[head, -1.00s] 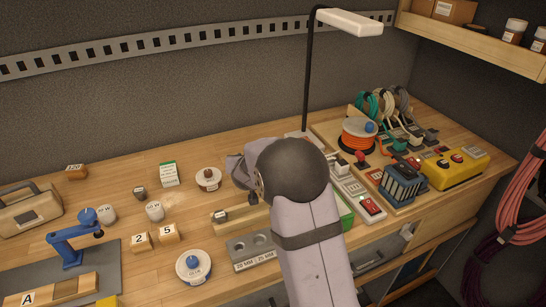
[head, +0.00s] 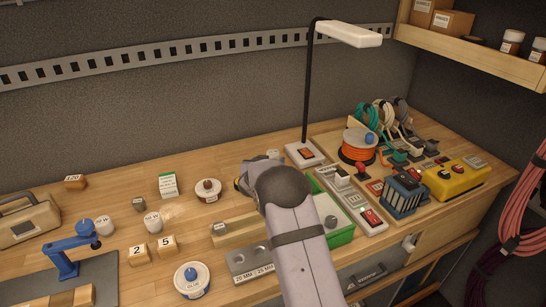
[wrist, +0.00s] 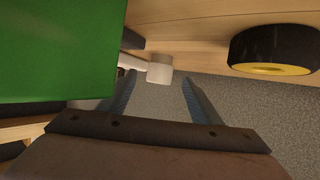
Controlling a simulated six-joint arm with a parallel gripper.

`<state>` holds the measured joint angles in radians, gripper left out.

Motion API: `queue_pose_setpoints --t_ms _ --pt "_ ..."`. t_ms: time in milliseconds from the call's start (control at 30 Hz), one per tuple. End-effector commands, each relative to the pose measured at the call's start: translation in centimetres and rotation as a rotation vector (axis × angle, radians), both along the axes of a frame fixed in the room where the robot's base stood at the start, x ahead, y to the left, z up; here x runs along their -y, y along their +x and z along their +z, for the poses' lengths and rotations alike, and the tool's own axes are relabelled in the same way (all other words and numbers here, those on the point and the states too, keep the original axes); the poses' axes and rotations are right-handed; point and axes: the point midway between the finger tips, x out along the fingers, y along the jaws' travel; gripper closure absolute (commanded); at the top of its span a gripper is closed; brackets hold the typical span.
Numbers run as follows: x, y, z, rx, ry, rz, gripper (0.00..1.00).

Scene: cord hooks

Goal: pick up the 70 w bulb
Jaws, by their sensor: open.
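My gripper (wrist: 158,86) is open and empty in the wrist view. A small white cylindrical thing (wrist: 159,69) shows just beyond and between its fingertips; no label is readable on it, so I cannot tell if it is the 70 W bulb. A white top (head: 272,155) shows behind my arm in the head view, likely the same thing. My arm hides the fingers there. Two white bulbs with W labels stand on the left of the bench, one by the blue stand (head: 104,225) and one to its right (head: 153,221); their numbers are too small to read surely.
A black and yellow roll (wrist: 272,50) lies close on the right in the wrist view. A green bin (wrist: 60,45) is close on the left. The lamp base (head: 305,153) stands behind my arm. The grey wall is close behind the bench.

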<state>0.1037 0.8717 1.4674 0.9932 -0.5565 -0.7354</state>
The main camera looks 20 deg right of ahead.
Motion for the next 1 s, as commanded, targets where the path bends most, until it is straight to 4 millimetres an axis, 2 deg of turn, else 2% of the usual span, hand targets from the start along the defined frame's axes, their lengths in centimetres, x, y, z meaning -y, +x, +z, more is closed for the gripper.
queue_pose_setpoints --t_ms 467,1000 --pt "0.7 1.0 -0.5 0.000 0.000 0.000 0.42" --pt "3.0 4.4 -2.2 -0.001 0.000 -0.001 0.42"
